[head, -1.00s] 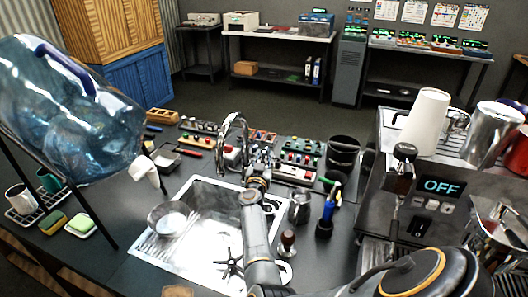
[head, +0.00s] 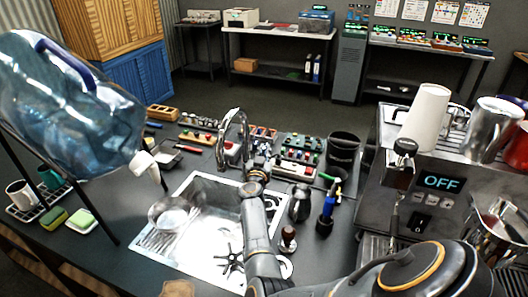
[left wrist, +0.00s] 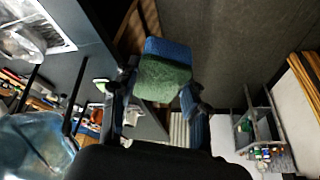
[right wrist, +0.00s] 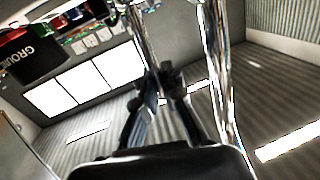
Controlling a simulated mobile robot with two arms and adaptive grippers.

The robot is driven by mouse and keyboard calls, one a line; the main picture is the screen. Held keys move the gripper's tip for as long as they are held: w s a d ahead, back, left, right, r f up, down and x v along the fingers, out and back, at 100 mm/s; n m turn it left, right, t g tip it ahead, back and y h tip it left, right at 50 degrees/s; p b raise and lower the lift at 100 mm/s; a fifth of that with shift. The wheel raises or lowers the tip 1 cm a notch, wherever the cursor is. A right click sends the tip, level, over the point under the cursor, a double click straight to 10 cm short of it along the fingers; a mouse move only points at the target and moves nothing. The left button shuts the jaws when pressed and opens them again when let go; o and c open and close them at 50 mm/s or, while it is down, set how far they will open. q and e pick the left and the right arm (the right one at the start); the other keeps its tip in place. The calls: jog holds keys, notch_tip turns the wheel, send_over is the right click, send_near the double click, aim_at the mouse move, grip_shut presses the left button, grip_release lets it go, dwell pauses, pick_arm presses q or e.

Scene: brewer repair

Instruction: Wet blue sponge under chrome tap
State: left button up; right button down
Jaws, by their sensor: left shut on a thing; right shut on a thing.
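The blue sponge (left wrist: 168,48), with a green layer, is held between the fingers of my left gripper (left wrist: 163,95) in the left wrist view. My left gripper is not visible in the head view. The chrome tap (head: 226,128) curves above the metal sink (head: 207,195). My right gripper (head: 257,176) is at the tap's base, behind the sink. In the right wrist view its fingers (right wrist: 158,88) are closed at the tall chrome tap pipe (right wrist: 217,60); the exact part held is hard to see.
The espresso machine (head: 440,180) and a tamper (head: 288,240) are at right.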

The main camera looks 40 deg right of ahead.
pick_arm(q)
notch_tip(320, 180, down, 3)
jog(key=b, duration=0.3)
pick_arm(e)
jog(key=shift+s+a+f+h, duration=0.2)
jog(key=shift+a+f+h, duration=0.05)
jog(key=shift+f+h, duration=0.1)
pick_arm(q)
jog(key=shift+f+b, duration=0.55)
pick_arm(e)
jog(key=shift+a+r+t, duration=0.15)
jog(key=shift+a+t, duration=0.15)
jog(key=shift+t, duration=0.1)
jog(key=shift+s+r, duration=0.1)
jog(key=shift+r, duration=0.05)
jog(key=c, duration=1.4)
grip_release()
jog(key=shift+c, duration=0.2)
pick_arm(q)
jog(key=shift+a, duration=0.1)
pick_arm(e)
jog(key=shift+a+r, duration=0.1)
